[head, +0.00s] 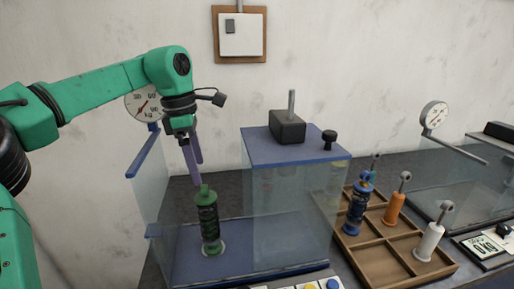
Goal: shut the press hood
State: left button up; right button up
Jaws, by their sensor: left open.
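The press hood (296,146) is a clear box with a blue top, a dark block with a metal rod, and a black knob (329,138) at its right. It stands over the right part of the blue press base (190,270), leaving the left part uncovered. A green-ended strut with a dark spring (209,222) stands upright on that uncovered part. My left gripper (196,170) is open, fingers down, just above the strut's top, left of the hood. I cannot tell whether the fingers touch the strut. My right gripper is not in view.
A wooden tray (405,262) at the right holds blue, orange and white struts. A round dial (143,104) is partly behind my left arm. A second glass-walled device with a dial (434,116) stands far right. Coloured buttons (320,286) line the front edge.

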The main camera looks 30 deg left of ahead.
aim_at(284, 142)
jog(key=k+l, duration=0.2)
jog(key=k, duration=0.3)
jog(key=k+l, duration=0.15)
jog(key=k, duration=0.3)
